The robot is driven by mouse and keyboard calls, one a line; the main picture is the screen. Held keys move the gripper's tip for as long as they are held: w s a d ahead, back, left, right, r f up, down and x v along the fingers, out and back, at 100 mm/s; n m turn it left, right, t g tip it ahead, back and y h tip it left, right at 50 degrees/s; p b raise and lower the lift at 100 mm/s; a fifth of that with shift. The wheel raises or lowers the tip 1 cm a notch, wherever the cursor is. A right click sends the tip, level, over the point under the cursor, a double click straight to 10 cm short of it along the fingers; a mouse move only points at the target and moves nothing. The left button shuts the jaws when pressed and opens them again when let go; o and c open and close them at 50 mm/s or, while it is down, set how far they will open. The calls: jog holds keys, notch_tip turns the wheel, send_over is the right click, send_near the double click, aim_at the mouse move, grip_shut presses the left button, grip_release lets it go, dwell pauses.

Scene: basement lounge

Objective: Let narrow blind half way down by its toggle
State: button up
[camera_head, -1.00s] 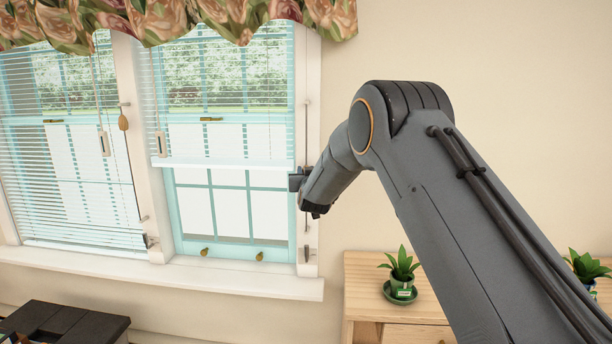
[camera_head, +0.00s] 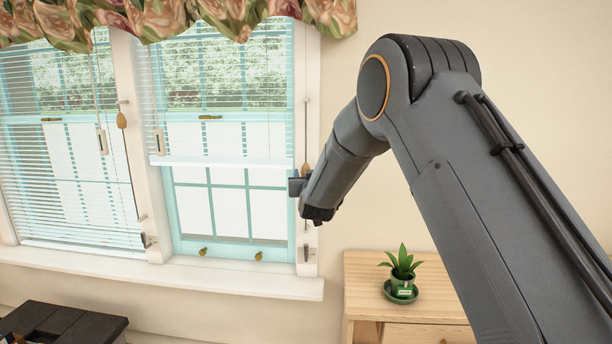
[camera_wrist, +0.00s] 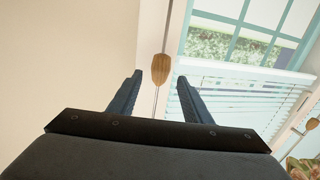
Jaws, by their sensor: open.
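The narrow blind (camera_head: 220,140) hangs in the right window, with its bottom rail near mid-height and the panes below bare. A thin cord runs down the right window frame. A wooden toggle (camera_wrist: 160,68) hangs on this cord in the wrist view; a small brown part of it (camera_head: 305,168) shows just above my gripper in the head view. My gripper (camera_wrist: 159,78) is open, and the toggle shows in line with the gap between its fingertips. I cannot tell how far beyond the tips it is. In the head view my gripper (camera_head: 296,186) is beside the right window frame.
A wider blind (camera_head: 70,150) covers the left window, with another wooden toggle (camera_head: 121,119) beside it. A floral valance (camera_head: 180,20) hangs above. The sill (camera_head: 240,284) juts out below. A potted plant (camera_head: 402,275) stands on a wooden cabinet (camera_head: 365,275) at lower right.

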jog(key=shift+s+d, duration=0.15)
jog(key=shift+s, duration=0.9)
jog(key=shift+d, duration=0.1)
